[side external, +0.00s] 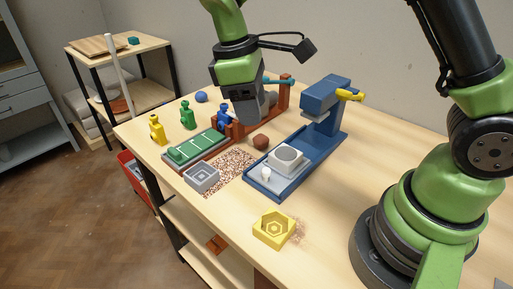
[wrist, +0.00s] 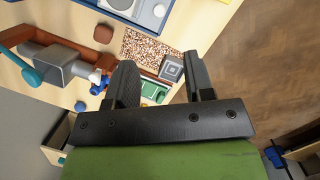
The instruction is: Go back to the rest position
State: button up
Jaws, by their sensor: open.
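My gripper (side external: 250,118) is above the table, over the brown press (side external: 281,97) with the teal handle. In the wrist view my gripper (wrist: 160,62) has its two fingers spread apart, with nothing seen between them but the worktop items farther below. A blue peg-shaped piece (side external: 218,121) stands just left of my gripper, by the brown press; it also shows in the wrist view (wrist: 97,80) beside the left finger. Part of the brown press is hidden behind my gripper.
Around it are a green tray (side external: 193,149), yellow bottle (side external: 157,130), green bottle (side external: 187,115), blue ball (side external: 201,97), grey mould (side external: 201,178), brown lump (side external: 261,141) and blue press (side external: 322,100). A yellow mould (side external: 273,230) sits near the front edge. The back right worktop is clear.

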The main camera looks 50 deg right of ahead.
jog(key=s+d+r+m+t+y, duration=0.1)
jog(key=s+r+m+t, duration=0.3)
jog(key=s, duration=0.4)
jog(key=s+d+r+m+t+y, duration=0.1)
jog(key=s+r+m+t+y, duration=0.1)
jog(key=s+r+m+t, duration=0.2)
jog(key=shift+s+d+r+m+t+y, duration=0.2)
jog(key=shift+s+r+m+t+y, duration=0.2)
jog(key=shift+s+r+m, duration=1.45)
jog(key=shift+s+r+n, duration=0.25)
jog(key=shift+s+n, duration=0.1)
jog(key=shift+n, duration=0.1)
